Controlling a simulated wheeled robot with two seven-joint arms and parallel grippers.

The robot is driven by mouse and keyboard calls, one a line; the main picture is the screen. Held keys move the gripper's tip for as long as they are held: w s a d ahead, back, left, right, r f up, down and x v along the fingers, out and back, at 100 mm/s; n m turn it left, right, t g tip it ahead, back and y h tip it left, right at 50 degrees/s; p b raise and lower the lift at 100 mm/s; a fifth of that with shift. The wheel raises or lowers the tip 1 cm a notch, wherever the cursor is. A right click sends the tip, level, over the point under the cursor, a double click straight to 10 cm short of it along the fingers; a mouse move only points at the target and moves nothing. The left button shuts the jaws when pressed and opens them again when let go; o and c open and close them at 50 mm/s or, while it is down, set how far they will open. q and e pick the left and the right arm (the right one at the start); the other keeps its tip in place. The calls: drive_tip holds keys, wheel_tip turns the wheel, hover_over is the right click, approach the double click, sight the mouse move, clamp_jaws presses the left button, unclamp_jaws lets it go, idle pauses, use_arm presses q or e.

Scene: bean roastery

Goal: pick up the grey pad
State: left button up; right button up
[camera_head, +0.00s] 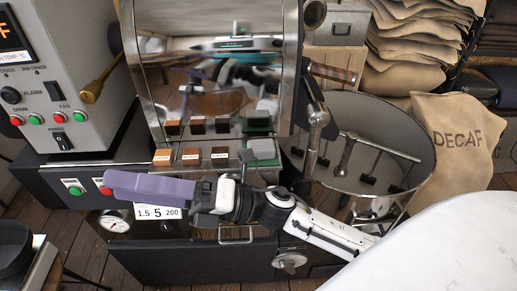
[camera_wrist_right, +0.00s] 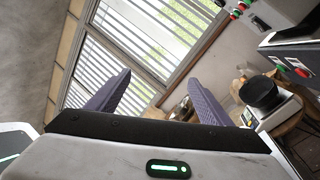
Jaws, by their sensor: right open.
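The grey pad (camera_head: 263,148) lies on the ledge in front of the shiny metal panel, at the right end of a row of small colour sample blocks (camera_head: 191,154). Something green shows at its lower edge. My right gripper (camera_head: 112,186) reaches in from the lower right, with its purple fingers pointing left, well left of the pad and nearer to me. In the right wrist view the two fingers (camera_wrist_right: 160,80) stand apart with nothing between them. The pad is not in the wrist view. My left gripper is in neither view.
The shiny panel (camera_head: 220,75) rises behind the ledge and mirrors the blocks. A round metal cooling bin (camera_head: 345,180) stands to the right, beside a DECAF sack (camera_head: 455,140). A control box (camera_head: 75,100) with a brass handle (camera_head: 98,80) stands at left.

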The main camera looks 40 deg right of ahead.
drive_tip(key=s+a+r+n+g, duration=0.25)
drive_tip(key=s+n+g, duration=0.25)
drive_tip(key=n+g, duration=0.5)
drive_tip(key=n+t+h, duration=0.3)
drive_tip(key=n+h, duration=1.8)
approach(261, 145)
drive_tip(key=f, duration=0.1)
drive_tip(key=w+f, duration=0.1)
drive_tip(key=d+f, duration=0.1)
drive_tip(key=shift+w+f+h, duration=0.15)
drive_tip(key=shift+f+h, duration=0.15)
drive_tip(key=x, duration=0.5)
drive_tip(key=shift+w+a+f+p, duration=0.1)
drive_tip(key=shift+a+f+p, duration=0.2)
drive_tip(key=shift+f+p, duration=0.05)
